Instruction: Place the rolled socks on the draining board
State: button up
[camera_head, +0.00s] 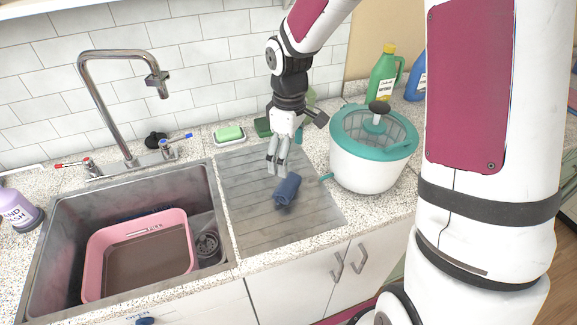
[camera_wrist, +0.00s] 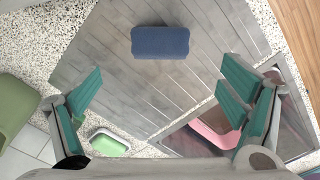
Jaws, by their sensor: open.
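The rolled socks (camera_head: 287,189) are a dark blue roll lying on the grey, grooved draining board (camera_head: 240,215) to the right of the sink. In the wrist view the socks (camera_wrist: 160,42) lie on the bare board (camera_wrist: 120,85), ahead of my fingers and apart from them. My gripper (camera_head: 277,170) is above the board, just behind the socks in the head view. In the wrist view my gripper (camera_wrist: 165,90) has its two fingers spread wide with nothing between them.
A pink tub (camera_head: 88,262) sits in the sink (camera_head: 60,215). A white and teal salad spinner (camera_head: 365,180) stands right of the board. A soap dish (camera_head: 229,135) is behind it, and a green bottle (camera_head: 382,75) stands at the back. The board around the socks is clear.

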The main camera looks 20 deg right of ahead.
jog(key=s+r+m+t+h, duration=0.1)
jog(key=s+r+m, duration=0.1)
jog(key=s+r, duration=0.45)
jog(key=s+r+m+t, duration=0.2)
jog(key=s+r, duration=0.1)
jog(key=r, duration=0.6)
jog(key=s+r+m+t+y, duration=0.1)
jog(key=s+r+m, duration=0.4)
jog(key=s, duration=0.7)
jog(key=shift+s+t, duration=0.25)
jog(key=shift+t, duration=0.55)
